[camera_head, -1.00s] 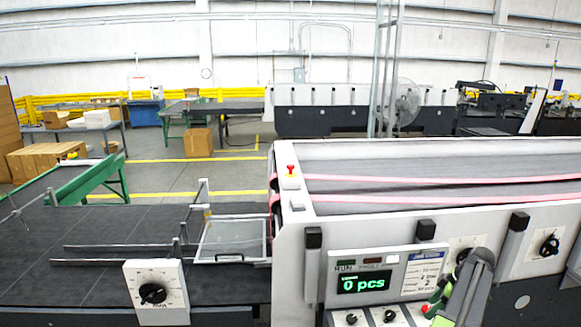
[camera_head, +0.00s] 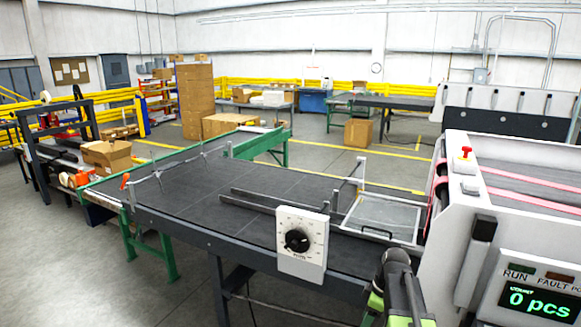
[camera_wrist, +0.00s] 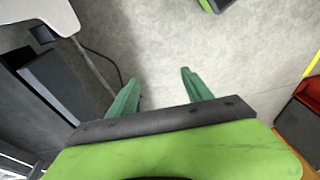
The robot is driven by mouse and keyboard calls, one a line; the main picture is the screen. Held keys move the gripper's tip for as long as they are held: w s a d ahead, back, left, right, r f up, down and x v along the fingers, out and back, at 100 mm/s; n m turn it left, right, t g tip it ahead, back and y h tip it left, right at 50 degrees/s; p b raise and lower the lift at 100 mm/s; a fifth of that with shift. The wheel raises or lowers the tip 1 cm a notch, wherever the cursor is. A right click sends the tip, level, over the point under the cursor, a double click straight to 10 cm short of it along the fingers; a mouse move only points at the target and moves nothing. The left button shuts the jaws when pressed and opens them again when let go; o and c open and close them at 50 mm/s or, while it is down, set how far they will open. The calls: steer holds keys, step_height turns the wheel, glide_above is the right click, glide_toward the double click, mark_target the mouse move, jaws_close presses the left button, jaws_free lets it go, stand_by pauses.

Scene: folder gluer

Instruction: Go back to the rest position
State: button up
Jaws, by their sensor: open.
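My gripper (camera_wrist: 158,95) shows in the wrist view as two green fingers set apart, open and empty, over bare grey concrete floor. In the head view my dark and green arm stands at the bottom, in front of the folder gluer; the fingertips cannot be made out there. The folder gluer (camera_head: 455,215) is a white machine at the right with pink belts and a display reading 0 pcs. Its dark delivery table (camera_head: 190,190) reaches left, with a white dial box (camera_head: 302,243) on its front edge.
Open concrete floor (camera_head: 75,255) lies at the left. An orange tape dispenser and an open carton (camera_head: 107,156) sit on a bench at the far left. Stacked cartons (camera_head: 197,100) and yellow railings stand behind. The delivery table's legs stand close by.

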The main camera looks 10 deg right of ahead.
steer(key=s+a+f+m+h+b, duration=0.1)
steer(key=s+a+f+m, duration=0.1)
steer(key=a+m, duration=0.4)
steer(key=s+a+f+m+h+b, duration=0.1)
steer(key=s+a+f+m+b, duration=0.1)
steer(key=s+a+m, duration=0.3)
steer(key=a+f, duration=0.1)
steer(key=a, duration=0.1)
steer(key=shift+s+a+m+h, duration=0.2)
steer(key=shift+a+m+h, duration=0.1)
steer(key=shift+m+h, duration=0.1)
